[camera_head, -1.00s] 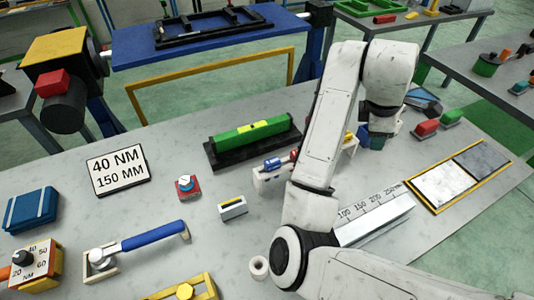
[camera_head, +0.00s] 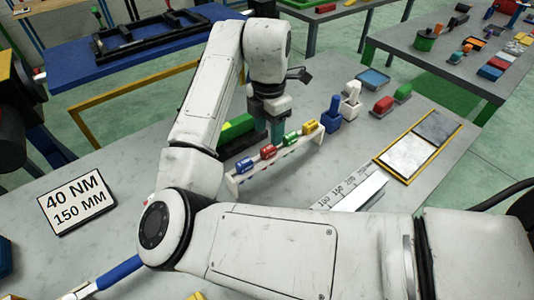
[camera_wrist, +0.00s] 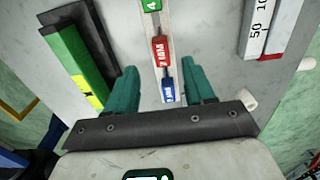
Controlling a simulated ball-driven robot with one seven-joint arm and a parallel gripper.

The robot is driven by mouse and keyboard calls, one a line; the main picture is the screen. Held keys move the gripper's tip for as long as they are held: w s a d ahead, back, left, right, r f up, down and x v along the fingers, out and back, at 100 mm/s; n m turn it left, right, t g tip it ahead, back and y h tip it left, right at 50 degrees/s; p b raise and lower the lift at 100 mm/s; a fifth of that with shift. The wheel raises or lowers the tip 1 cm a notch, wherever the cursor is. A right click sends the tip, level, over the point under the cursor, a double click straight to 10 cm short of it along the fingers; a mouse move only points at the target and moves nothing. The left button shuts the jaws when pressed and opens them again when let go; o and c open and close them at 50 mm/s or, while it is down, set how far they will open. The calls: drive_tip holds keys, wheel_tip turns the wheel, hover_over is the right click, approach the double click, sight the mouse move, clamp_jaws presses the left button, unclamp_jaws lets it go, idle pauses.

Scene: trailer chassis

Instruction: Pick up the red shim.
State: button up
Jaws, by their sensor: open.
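The red shim (camera_head: 268,152) stands in a pale rack (camera_head: 232,184), between a blue shim (camera_head: 245,165) and a green shim (camera_head: 292,138). In the wrist view the red shim (camera_wrist: 160,50) is marked 2 MM and lies ahead of my gripper (camera_wrist: 160,68), roughly between its two teal fingertips. The blue shim (camera_wrist: 167,88), marked 1 MM, lies nearer the palm in that view. My gripper (camera_head: 272,130) is open and empty, pointing down behind the rack in the head view. Its height above the shims is hard to tell.
A yellow shim (camera_head: 309,126) sits at the rack's far end. Blue (camera_head: 333,108) and white (camera_head: 350,100) upright pieces stand just beyond. A green bar on a black base (camera_wrist: 75,55) lies left of my gripper; a ruler block (camera_head: 345,190) lies right of the rack.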

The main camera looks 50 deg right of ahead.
sight(268, 148)
drive_tip(key=shift+a+f+p, duration=0.1)
drive_tip(key=shift+f+p, duration=0.3)
drive_tip(key=shift+f, duration=2.35)
clamp_jaws()
